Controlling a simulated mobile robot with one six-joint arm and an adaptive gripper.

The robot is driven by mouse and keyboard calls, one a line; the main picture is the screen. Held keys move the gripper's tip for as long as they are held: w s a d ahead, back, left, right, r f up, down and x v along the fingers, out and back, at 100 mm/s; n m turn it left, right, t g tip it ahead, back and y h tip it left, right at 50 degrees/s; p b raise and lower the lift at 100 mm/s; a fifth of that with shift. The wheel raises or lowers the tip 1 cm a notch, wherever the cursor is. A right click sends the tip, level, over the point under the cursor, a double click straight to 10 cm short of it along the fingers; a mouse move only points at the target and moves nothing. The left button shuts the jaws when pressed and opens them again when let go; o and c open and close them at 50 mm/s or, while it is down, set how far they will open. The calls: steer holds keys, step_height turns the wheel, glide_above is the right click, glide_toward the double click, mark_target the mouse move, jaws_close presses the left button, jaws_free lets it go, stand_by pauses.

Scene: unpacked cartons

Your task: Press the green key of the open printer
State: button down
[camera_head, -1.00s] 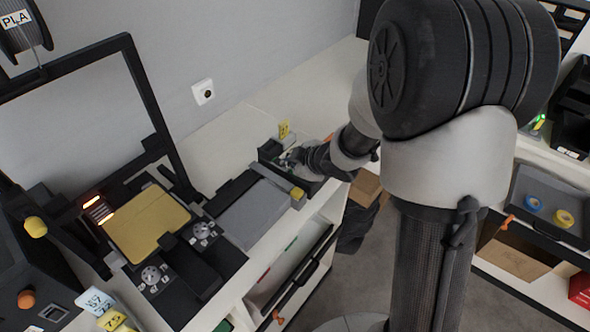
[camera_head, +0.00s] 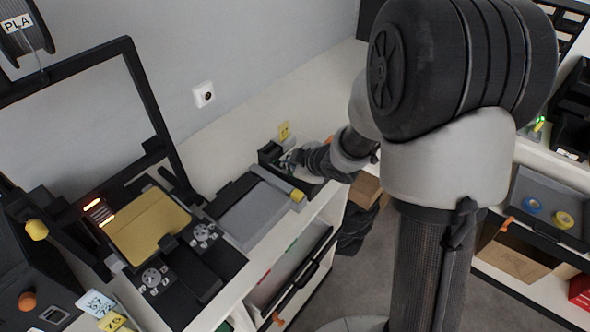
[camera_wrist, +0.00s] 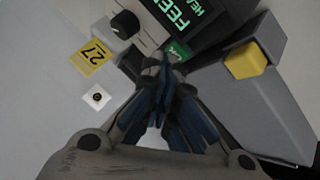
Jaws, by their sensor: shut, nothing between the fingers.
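My gripper (camera_wrist: 172,65) is shut and empty, its fingertips together. In the wrist view the tips lie beside or over a small green key (camera_wrist: 178,50), which they partly cover; I cannot tell whether they touch it. The key is below a black panel with green lettering (camera_wrist: 168,24). In the head view my gripper (camera_head: 290,162) is at the small dark unit at the far end of the bench. An open-frame printer (camera_head: 128,50) with a gold bed (camera_head: 150,226) and orange lights stands at left; I see no green key on it there.
A black knob (camera_wrist: 125,24) and a yellow block (camera_wrist: 250,59) flank the panel. A yellow tag marked 27 (camera_wrist: 90,57) and a wall socket (camera_wrist: 97,97) are nearby. A grey-topped flat machine (camera_head: 255,212) lies between the printer and my gripper. Numbered cards (camera_head: 95,303) are at front left.

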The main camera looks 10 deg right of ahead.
steer(key=shift+r+p, duration=0.3)
steer(key=shift+r, duration=0.25)
step_height(320, 180, up, 5)
steer(key=p, duration=0.5)
stand_by(0.6)
